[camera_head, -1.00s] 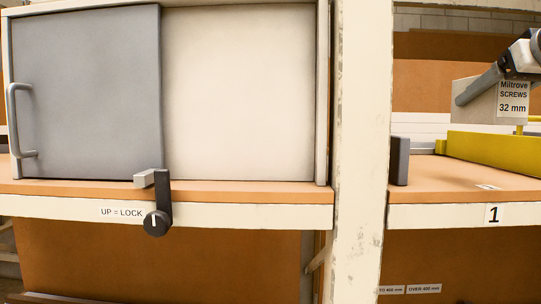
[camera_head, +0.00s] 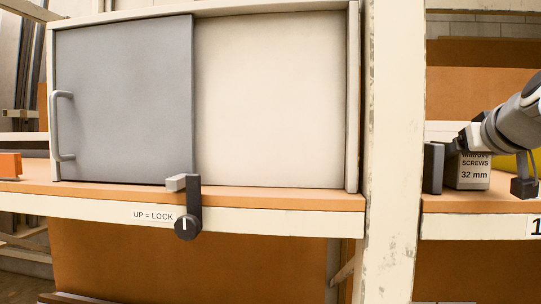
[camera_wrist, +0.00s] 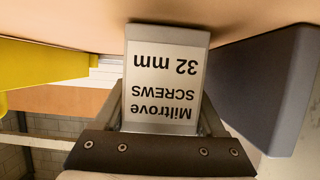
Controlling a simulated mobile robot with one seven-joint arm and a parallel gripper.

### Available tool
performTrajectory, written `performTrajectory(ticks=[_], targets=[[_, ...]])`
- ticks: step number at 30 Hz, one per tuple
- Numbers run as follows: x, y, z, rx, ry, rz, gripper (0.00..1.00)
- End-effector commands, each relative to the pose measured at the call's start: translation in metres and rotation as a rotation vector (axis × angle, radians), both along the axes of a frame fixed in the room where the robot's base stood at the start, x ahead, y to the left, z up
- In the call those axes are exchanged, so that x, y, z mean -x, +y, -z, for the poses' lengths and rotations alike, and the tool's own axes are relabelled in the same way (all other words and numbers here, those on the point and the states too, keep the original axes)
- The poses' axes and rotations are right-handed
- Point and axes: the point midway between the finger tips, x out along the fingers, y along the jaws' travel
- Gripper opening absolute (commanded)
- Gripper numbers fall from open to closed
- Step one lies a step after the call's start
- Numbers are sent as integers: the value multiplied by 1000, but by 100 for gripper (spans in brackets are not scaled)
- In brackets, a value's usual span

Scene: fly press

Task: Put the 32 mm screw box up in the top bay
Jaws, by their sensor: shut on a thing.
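The 32 mm screw box (camera_head: 474,174), grey with a white "Miltrove SCREWS 32 mm" label, is upright at the right of the head view. It is low over the orange shelf board (camera_head: 490,204), its base at or very near the surface. My gripper (camera_head: 468,143) is shut on its upper part. In the wrist view the box (camera_wrist: 165,80) appears upside down, with my gripper (camera_wrist: 160,128) around its sides. A dark upright block (camera_head: 433,168) stands just left of the box; it also shows in the wrist view (camera_wrist: 262,80).
A yellow bin (camera_head: 522,163) is partly hidden behind my arm; it also shows in the wrist view (camera_wrist: 40,65). A cream post (camera_head: 395,150) divides this bay from a cabinet with a grey sliding door (camera_head: 125,100). A black latch (camera_head: 187,226) sits below, labelled "UP = LOCK".

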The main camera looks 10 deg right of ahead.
Motion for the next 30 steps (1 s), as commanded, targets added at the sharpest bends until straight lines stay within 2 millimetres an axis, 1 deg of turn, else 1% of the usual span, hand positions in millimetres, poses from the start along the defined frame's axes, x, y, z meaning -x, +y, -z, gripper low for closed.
performTrajectory(ticks=[8,12,13,15,17,23,27,30], targets=[[0,0,-1,2,-4,1,0],[0,0,4,2,-4,1,0],[0,0,4,1,-1,0,78],[0,0,4,1,-1,0,90],[0,0,4,1,0,1,100],[0,0,3,1,0,1,100],[0,0,-1,2,-1,1,100],[14,3,-4,5,-4,1,100]])
